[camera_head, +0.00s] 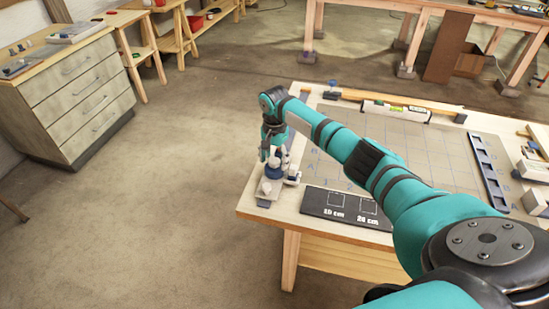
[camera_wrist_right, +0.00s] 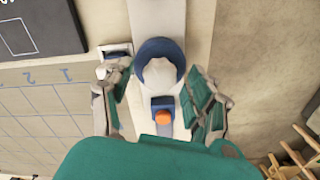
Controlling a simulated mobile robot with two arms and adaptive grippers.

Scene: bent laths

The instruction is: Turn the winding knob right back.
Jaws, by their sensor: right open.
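The winding knob (camera_wrist_right: 161,73) is pale, with a dark blue round collar around it, and sits on a light strip in the right wrist view. A small blue block with an orange button (camera_wrist_right: 163,117) lies just below it there. In the head view the blue-and-white winder (camera_head: 272,171) stands at the near left corner of the table. My right gripper (camera_head: 273,155) points down over it. In the right wrist view the open fingers (camera_wrist_right: 158,88) lie either side of the knob, with gaps showing; contact is not visible. My left gripper is not in view.
The table (camera_head: 262,210) carries a grid board, a black plate (camera_head: 345,207) marked 10 cm and 20 cm, a spirit level (camera_head: 396,111) and a dark slotted rack (camera_head: 487,172). Open floor lies left of the table. A drawer cabinet (camera_head: 75,95) stands far left.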

